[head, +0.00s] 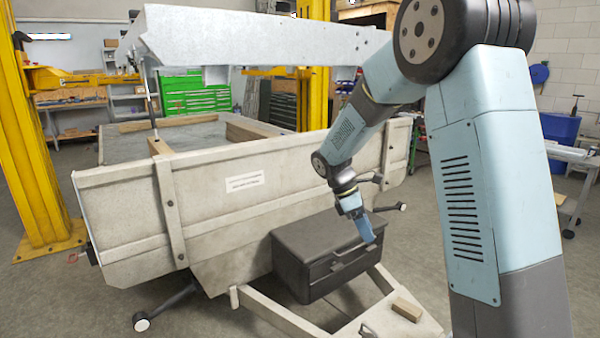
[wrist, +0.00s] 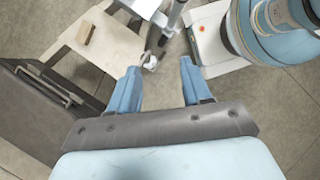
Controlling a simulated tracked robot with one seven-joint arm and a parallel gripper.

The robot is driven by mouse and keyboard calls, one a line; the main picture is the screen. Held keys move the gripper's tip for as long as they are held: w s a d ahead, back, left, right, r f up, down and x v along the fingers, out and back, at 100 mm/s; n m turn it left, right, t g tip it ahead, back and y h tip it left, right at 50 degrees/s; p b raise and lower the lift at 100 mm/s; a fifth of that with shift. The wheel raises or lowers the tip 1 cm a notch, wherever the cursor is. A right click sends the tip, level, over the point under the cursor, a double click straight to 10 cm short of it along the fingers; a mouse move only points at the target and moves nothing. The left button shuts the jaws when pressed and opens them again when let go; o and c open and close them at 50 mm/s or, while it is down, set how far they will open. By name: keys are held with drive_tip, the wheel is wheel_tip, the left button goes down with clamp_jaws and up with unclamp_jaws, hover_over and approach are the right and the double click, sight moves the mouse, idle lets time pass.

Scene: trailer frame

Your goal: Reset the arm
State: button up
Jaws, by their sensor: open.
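My blue arm reaches out from the right of the head view, bends at the elbow near the top and comes down toward the trailer's front. My gripper (head: 368,236) is in front of the dark grey toolbox (head: 300,258), near its handle; I cannot tell from the picture whether it touches. In the wrist view my gripper (wrist: 158,85) has its two blue fingers spread apart, with nothing between them. The toolbox (wrist: 40,115) and its handle lie to the left of the fingers there.
The beige trailer (head: 215,215) stands behind the toolbox, under a raised metal beam (head: 250,38). A wooden block (head: 407,310) lies on the drawbar frame (head: 265,310). Open floor (head: 60,300) lies at the lower left.

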drive_tip(key=s+d+r+m+t+y, duration=0.4)
drive_tip(key=s+r+m, duration=0.4)
drive_tip(key=s+r, duration=0.5)
drive_tip(key=s+d+r+m+t, duration=0.1)
drive_tip(key=s+m+t, duration=0.1)
drive_tip(key=s+m, duration=0.2)
drive_tip(key=s+d+r+m+t+y, duration=0.1)
drive_tip(key=s+m, duration=0.3)
drive_tip(key=s, duration=0.6)
drive_tip(key=shift+s+r+m+t+y, duration=0.15)
drive_tip(key=shift+r+m+t+y, duration=0.15)
drive_tip(key=shift+r+t, duration=0.15)
